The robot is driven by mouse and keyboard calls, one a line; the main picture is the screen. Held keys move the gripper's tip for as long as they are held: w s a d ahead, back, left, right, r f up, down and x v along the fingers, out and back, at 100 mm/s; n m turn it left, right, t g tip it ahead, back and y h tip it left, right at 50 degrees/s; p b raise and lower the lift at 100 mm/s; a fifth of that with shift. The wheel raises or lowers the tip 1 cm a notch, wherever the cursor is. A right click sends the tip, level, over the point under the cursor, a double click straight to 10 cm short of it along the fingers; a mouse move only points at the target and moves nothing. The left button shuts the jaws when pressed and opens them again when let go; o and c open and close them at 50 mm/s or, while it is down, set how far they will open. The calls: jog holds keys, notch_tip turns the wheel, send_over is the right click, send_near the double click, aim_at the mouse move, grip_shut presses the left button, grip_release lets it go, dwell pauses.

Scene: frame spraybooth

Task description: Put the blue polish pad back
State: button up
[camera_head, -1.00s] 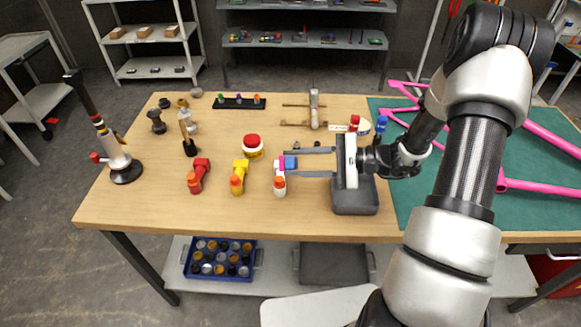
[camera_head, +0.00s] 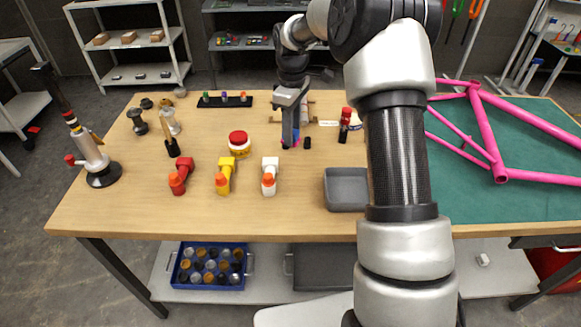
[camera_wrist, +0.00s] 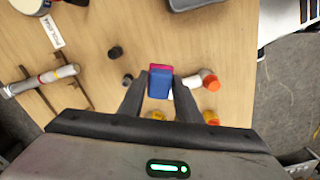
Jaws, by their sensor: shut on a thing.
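The blue polish pad (camera_wrist: 159,85) is a small blue block between my gripper's fingers in the wrist view. A pink part with a pale strip shows right behind it; I cannot tell if it belongs to the same block. My gripper (camera_wrist: 160,88) is shut on the block. In the head view my gripper (camera_head: 290,142) points down over the back middle of the table, with a little blue and pink showing at its tips. Whether the block touches the table is unclear. A white label card (camera_wrist: 53,32) lies on the wood at upper left in the wrist view.
Two small black knobs stand close by, one (camera_head: 307,143) right of my gripper. A red-topped bottle (camera_head: 345,125) and a grey bin (camera_head: 346,205) are further right. A red-lidded jar (camera_head: 239,143) and a white spray bottle (camera_head: 269,177) stand left. Front-middle wood is clear.

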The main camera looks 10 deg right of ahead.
jog(key=shift+w+f, duration=0.25)
jog(key=shift+f, duration=0.05)
notch_tip(320, 180, down, 9)
jog(key=shift+f, duration=0.1)
jog(key=o, duration=0.9)
